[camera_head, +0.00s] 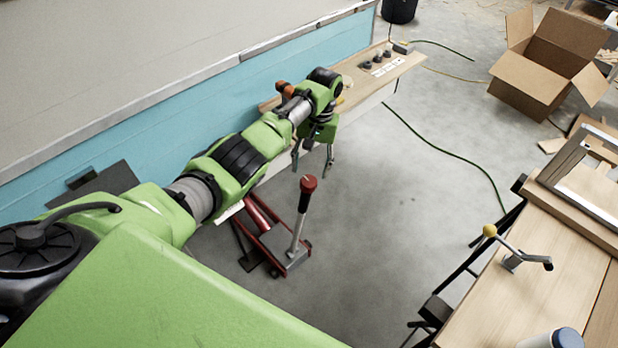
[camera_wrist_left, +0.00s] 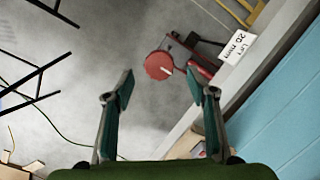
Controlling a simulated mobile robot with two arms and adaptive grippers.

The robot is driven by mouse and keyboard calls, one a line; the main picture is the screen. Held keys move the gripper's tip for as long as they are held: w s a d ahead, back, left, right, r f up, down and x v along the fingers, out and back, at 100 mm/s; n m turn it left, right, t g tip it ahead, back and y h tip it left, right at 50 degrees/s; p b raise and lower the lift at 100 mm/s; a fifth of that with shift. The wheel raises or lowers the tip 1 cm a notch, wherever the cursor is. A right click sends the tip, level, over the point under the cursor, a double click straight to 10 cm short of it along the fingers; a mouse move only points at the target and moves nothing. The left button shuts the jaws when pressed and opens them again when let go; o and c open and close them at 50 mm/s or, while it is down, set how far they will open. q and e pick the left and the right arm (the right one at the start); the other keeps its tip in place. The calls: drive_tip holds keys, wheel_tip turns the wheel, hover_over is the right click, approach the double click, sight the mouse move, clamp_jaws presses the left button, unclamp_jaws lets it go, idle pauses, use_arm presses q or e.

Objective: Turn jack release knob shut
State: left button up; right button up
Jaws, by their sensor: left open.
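The round red knob (camera_head: 308,184) sits on top of a grey upright post of the red floor jack (camera_head: 286,259). The jack stands on the concrete floor beside the blue camper wall. In the left wrist view the knob (camera_wrist_left: 158,65) shows from above, with a short pale mark on its right side. My left gripper (camera_head: 311,162) is open and empty, fingers pointing down near the knob. In the left wrist view the left gripper's fingertips (camera_wrist_left: 161,84) are apart, and the knob appears between and slightly beyond them. My right gripper is not in view.
A wooden ledge (camera_head: 405,64) with small dark parts runs along the blue wall (camera_head: 230,90). A workbench (camera_head: 545,275) with a yellow-knobbed lever stands at right. An open cardboard box (camera_head: 545,65) is at the back. A white label (camera_wrist_left: 237,46) reads "Lift 20 mm". The middle floor is mostly clear.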

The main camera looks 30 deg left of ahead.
sight(313, 177)
use_arm(q)
drive_tip(key=shift+w+d+r, duration=0.1)
drive_tip(key=shift+w+r, duration=0.15)
drive_tip(key=shift+r, duration=1.1)
drive_tip(key=shift+w+d+r, duration=0.1)
drive_tip(key=shift+w+r, duration=0.1)
drive_tip(key=shift+r, duration=1.15)
